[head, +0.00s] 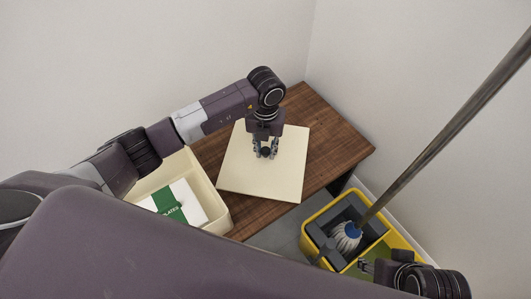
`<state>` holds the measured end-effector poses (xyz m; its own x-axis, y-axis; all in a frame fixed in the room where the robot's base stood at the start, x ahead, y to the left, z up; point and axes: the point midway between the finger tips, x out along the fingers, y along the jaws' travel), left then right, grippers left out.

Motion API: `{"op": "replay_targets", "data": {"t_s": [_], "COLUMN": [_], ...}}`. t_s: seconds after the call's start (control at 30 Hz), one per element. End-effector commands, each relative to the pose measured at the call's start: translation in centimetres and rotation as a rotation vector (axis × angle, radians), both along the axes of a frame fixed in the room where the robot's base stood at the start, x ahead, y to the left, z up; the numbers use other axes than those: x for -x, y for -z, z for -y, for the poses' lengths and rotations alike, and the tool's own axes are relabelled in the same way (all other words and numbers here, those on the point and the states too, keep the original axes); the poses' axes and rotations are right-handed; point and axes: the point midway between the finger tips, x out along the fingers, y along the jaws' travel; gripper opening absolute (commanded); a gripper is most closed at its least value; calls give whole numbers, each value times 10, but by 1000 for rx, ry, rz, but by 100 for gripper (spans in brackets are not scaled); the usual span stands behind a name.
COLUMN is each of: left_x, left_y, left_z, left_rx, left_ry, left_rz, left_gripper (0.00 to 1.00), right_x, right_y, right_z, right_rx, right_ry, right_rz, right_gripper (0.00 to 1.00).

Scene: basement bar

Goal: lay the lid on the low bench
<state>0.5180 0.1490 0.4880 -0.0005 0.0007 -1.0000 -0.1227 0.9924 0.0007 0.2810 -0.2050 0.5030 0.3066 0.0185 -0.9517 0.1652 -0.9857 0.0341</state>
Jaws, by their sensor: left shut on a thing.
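The lid (285,172) is a flat, cream, square panel with a small dark knob near its middle. My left gripper (265,152) points down over it and is shut on the knob. The lid lies flat on or just above the low bench (340,150), a brown wooden top; I cannot tell whether they touch. The lid covers the middle of the bench. My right gripper (366,266) is low at the right by the yellow bucket, partly hidden, and its jaws are not clear.
An open cream box (222,218) stands at the bench's left end, holding a white pack with a green band (180,203). A yellow mop bucket (312,213) holds a mop (346,236) with a long slanting handle at right. Bare wood shows right of the lid. Walls stand behind.

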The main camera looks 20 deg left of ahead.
Motion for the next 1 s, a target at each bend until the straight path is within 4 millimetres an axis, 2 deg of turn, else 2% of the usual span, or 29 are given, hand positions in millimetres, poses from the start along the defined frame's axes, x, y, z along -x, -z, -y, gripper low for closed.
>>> {"op": "replay_targets", "data": {"t_s": [0.03, 0.1, 0.47, 0.5, 0.6, 0.87, 1.0], "left_x": [1, 0, 0, 0, 0, 0, 0], "left_y": [10, 15, 18, 17, 17, 17, 9], "left_z": [1, 0, 0, 0, 0, 0, 0], "left_rx": [1, 0, 0, 0, 0, 0, 0], "left_ry": [-1, -1, 0, 0, 0, 0, 0], "left_rz": [-1, 0, 1, 1, 0, 0, 2], "left_gripper": [0, 0, 0, 25, 36, 38, 38], "right_x": [0, 0, 0, 0, 0, 0, 0], "right_y": [5, 5, 7, 6, 6, 6, 2], "right_z": [0, 0, 0, 0, 0, 0, 0], "right_rx": [0, 0, 0, 0, 0, 0, 0], "right_ry": [0, 0, 0, 0, 0, 0, -1], "right_rz": [-2, -2, -2, -2, -2, -1, -1], "right_gripper": [40, 40, 40, 40, 40, 40, 40]}}
